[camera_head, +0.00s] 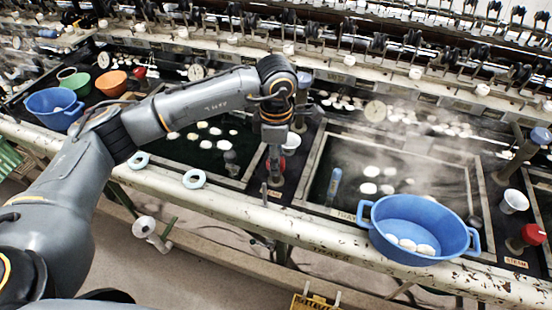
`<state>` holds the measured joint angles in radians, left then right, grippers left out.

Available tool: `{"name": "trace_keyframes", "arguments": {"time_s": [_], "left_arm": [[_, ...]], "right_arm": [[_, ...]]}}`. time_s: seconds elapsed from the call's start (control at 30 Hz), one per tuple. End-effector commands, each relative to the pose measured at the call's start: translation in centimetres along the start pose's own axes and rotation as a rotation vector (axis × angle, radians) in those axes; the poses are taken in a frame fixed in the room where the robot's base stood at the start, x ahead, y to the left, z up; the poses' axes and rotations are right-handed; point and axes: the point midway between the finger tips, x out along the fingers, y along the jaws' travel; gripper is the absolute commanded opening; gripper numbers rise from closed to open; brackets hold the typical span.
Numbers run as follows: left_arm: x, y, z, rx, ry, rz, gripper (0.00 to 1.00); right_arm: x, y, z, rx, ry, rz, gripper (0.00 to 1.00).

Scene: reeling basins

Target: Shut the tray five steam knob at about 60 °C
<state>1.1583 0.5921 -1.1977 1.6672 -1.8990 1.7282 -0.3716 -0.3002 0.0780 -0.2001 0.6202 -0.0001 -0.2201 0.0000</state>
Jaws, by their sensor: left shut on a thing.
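My left gripper (274,150) comes down from above onto a dark post between two basins. It is shut on a red steam knob (283,164), mostly hidden by the fingers. To its right is a steaming dark-water basin (322,150) with white cocoons and a blue float-like thermometer (334,183); its reading is too small to make out. The front label reads "TRAY", its number unclear. Another red knob (533,235), labelled STEAM, stands at the far right. My right gripper is not in view.
A blue two-handled tub (423,216) with cocoons sits on the front rail at right. A white cup (514,200) stands near the right knob. Pale rings (194,179) lie on the rail. Bowls (112,83) stand at left. Reeling machinery runs along the back.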

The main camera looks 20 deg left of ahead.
Motion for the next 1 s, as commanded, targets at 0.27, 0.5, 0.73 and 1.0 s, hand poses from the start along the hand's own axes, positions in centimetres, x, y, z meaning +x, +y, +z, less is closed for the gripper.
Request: {"name": "trace_keyframes", "arguments": {"time_s": [0.27, 0.5, 0.73, 1.0], "left_arm": [[-0.1, 0.0, 0.0, 0.005, 0.000, 0.002, 0.10], [-0.1, 0.0, 0.0, 0.003, 0.000, 0.002, 0.65], [-0.2, 0.0, 0.0, 0.003, 0.000, 0.001, 0.65], [-3.9, 0.1, 0.1, 0.003, -0.001, 0.006, 0.65]], "right_arm": [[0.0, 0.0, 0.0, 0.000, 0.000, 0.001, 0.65], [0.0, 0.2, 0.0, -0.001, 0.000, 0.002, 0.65], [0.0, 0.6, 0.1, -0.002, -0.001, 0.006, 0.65], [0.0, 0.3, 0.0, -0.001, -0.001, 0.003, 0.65]]}}
